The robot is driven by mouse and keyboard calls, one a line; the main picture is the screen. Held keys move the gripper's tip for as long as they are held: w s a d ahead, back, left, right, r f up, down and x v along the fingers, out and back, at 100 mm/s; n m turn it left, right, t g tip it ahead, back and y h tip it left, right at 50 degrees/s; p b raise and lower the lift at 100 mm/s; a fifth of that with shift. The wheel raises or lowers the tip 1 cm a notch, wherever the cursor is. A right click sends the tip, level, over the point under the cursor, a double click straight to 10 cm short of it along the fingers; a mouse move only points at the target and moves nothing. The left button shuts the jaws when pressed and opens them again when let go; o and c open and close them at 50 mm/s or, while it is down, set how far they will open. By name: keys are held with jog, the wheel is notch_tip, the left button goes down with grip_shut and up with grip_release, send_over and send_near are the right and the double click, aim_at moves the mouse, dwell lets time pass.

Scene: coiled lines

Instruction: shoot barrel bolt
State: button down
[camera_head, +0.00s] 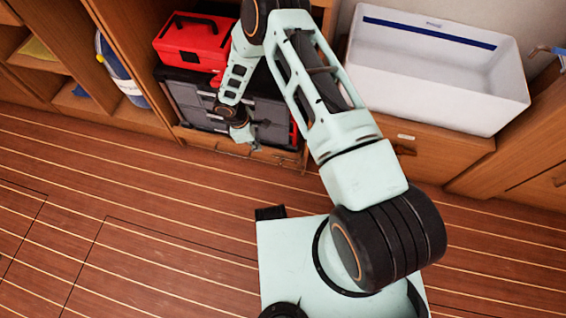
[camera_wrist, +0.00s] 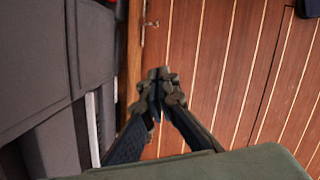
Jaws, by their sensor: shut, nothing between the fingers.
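My gripper (camera_wrist: 160,76) is shut and empty in the wrist view, its fingertips together above the plank floor. It sits just right of a wooden edge strip (camera_wrist: 134,60). A small metal fitting (camera_wrist: 152,23) shows beside that strip, ahead of the fingertips and apart from them. It may be the barrel bolt, but it is too small to tell its form or position. In the head view my gripper (camera_head: 250,143) is small and partly hidden, low in front of the grey drawer case. I cannot clearly make out a bolt in that view.
A grey drawer case (camera_head: 205,105) stands in the cabinet with a red toolbox (camera_head: 190,40) on top. A white basin (camera_head: 440,85) sits on the wooden counter at right. Open shelves (camera_head: 40,55) are at left. The plank floor (camera_head: 120,215) is clear in front.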

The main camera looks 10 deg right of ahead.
jog(key=shift+s+d+f, duration=0.15)
jog(key=shift+s+f, duration=0.15)
jog(key=shift+f, duration=0.25)
jog(key=d+b+x, duration=0.3)
jog(key=b+x, duration=0.1)
jog(key=x, duration=0.8)
jog(key=shift+s, duration=0.15)
jog(key=shift+r, duration=0.1)
jog(key=d, duration=0.1)
jog(key=s+d, duration=0.1)
jog(key=d, duration=0.1)
jog(key=shift+r, duration=0.1)
